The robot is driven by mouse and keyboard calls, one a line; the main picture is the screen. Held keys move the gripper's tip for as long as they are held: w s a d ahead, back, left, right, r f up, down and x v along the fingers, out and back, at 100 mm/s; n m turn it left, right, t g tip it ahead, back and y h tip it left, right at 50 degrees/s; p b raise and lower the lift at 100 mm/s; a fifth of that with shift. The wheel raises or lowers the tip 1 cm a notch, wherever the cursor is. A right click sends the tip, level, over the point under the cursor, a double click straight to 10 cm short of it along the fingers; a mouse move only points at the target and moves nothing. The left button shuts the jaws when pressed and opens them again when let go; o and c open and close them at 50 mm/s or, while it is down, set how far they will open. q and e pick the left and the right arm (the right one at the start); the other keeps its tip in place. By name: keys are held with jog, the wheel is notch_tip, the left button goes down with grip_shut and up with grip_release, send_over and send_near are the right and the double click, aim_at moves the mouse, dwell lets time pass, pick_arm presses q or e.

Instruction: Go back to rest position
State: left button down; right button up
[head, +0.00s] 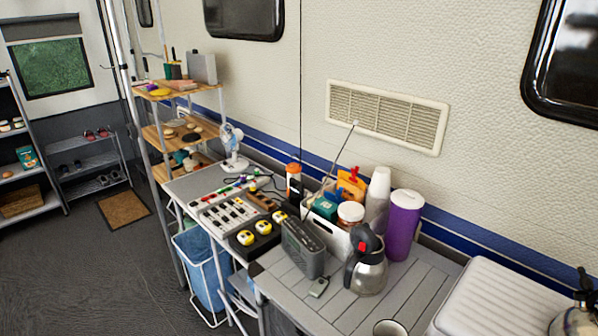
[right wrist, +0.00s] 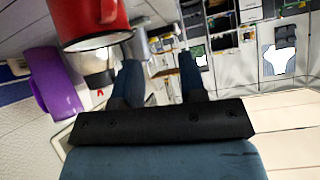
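Neither gripper shows in the head view. In the right wrist view, my right gripper (right wrist: 160,62) has its two dark blue fingers apart, with background showing between them and nothing held. A red mug (right wrist: 88,18) with a light rim is close to the camera at the upper left of that view, beside the left finger and outside the gap. The wrist picture looks turned over, with the mug's rim facing down in it. My left gripper is in neither view.
A grey counter (head: 325,305) holds a steel carafe (head: 368,272), a purple tumbler (head: 403,225), a grey radio (head: 303,250) and a mixer (head: 228,212). A cup rim (head: 390,328) shows at the bottom edge. The dark floor (head: 95,270) at left is open.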

jog(key=s+f+m+t+h+p, duration=0.1)
jog(key=s+f+m+h, duration=0.1)
jog(key=s, duration=0.6)
jog(key=s+f+m+t+h+p, duration=0.1)
jog(key=s+f+m+t+h, duration=0.1)
jog(key=s+f, duration=0.3)
jog(key=s, duration=0.3)
jog(key=shift+a, duration=0.15)
